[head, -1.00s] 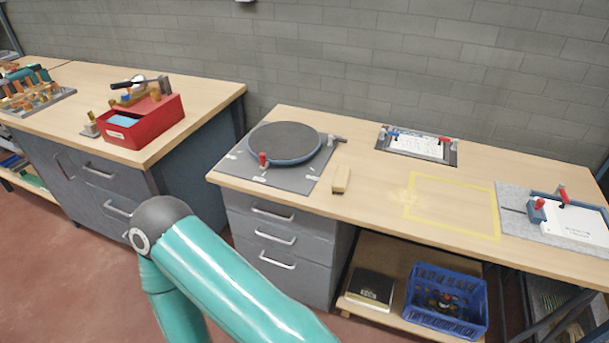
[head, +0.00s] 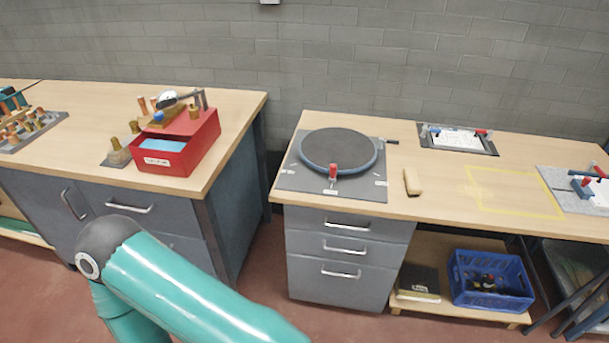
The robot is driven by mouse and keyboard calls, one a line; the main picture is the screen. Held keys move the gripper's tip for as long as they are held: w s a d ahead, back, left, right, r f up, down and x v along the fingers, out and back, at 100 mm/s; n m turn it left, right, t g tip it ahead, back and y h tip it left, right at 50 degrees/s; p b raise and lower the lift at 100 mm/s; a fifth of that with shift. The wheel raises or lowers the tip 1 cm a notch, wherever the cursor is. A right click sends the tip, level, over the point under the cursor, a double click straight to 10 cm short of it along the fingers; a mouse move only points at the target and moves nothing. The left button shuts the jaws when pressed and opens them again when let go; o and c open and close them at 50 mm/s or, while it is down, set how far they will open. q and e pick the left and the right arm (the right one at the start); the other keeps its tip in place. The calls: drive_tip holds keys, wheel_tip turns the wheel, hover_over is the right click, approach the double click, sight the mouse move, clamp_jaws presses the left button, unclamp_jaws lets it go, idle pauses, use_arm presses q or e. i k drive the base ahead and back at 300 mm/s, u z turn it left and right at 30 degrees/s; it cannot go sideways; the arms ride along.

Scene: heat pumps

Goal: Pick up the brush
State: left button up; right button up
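A small tan wooden block (head: 411,181), which looks like the brush, lies on the right workbench just right of the round turntable. It is small, and I cannot make out bristles. The dark round turntable (head: 338,152) sits on a grey plate (head: 300,178) with a red-topped knob at its front. A teal link of my arm crosses the lower left of the head view, well apart from the block. Neither of my grippers is in view.
A red box (head: 190,150) with tools stands on the left workbench (head: 70,165). A gap separates it from the right workbench (head: 440,208). A yellow taped rectangle (head: 515,190) is empty. A blue crate (head: 490,280) and dark book-like item (head: 417,283) sit on the lower shelf.

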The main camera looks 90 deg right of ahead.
sight(412, 181)
drive_tip(key=u, duration=0.35)
drive_tip(key=i, duration=0.45)
drive_tip(key=z, duration=2.6)
drive_tip(key=i, duration=0.3)
drive_tip(key=z, duration=2)
drive_tip(key=k, duration=0.5)
drive_tip(key=z, duration=0.45)
drive_tip(key=i, duration=1.55)
drive_tip(key=u, duration=0.45)
